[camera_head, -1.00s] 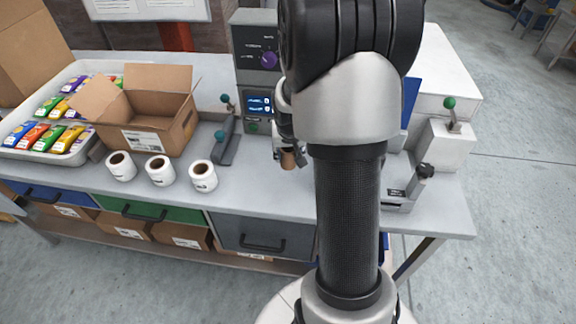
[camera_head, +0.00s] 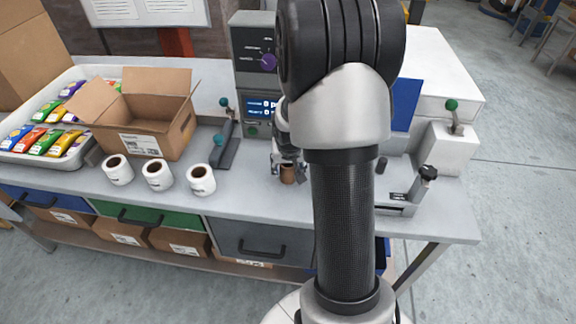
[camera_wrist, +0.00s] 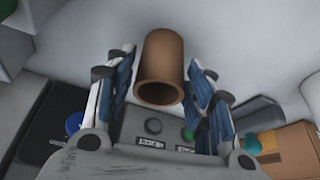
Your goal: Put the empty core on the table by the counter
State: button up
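The empty core (camera_head: 288,174) is a short brown cardboard tube. It stands on the grey table (camera_head: 262,200) in front of the grey counter (camera_head: 262,104) with the lit blue display. In the wrist view the core (camera_wrist: 160,62) shows its hollow end, between the two blue-padded fingers. My gripper (camera_wrist: 161,66) is open around it, with a narrow gap visible on each side. In the head view my gripper (camera_head: 288,166) is low over the table at the core, and my arm hides the table to its right.
Several things stand to the left: three white label rolls (camera_head: 158,175), an open cardboard box (camera_head: 148,115) and a tray of colourful packets (camera_head: 75,152). A green-knobbed lever device (camera_head: 226,145) is just left of the counter. A black-knobbed device (camera_head: 405,195) stands at the right.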

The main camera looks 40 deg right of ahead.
jog(key=shift+o, duration=0.7)
jog(key=shift+r+p, duration=0.3)
jog(key=p+v, duration=0.4)
jog(key=v, duration=0.7)
jog(key=s+a+r+n, duration=0.2)
jog(key=a+r, duration=0.3)
jog(key=a, duration=0.2)
jog(key=s+a+r+n, duration=0.1)
jog(key=s+a+r, duration=0.2)
jog(key=a+r, duration=0.3)
jog(key=s+a+r+n+t+y, duration=0.1)
jog(key=s+a+r+n+y, duration=0.1)
jog(key=s+a, duration=0.9)
jog(key=shift+s+a+r+n+y, duration=0.25)
jog(key=shift+s+r+n, duration=0.2)
jog(key=shift+r+n, duration=0.55)
jog(key=shift+f, duration=0.25)
jog(key=shift+c, duration=0.5)
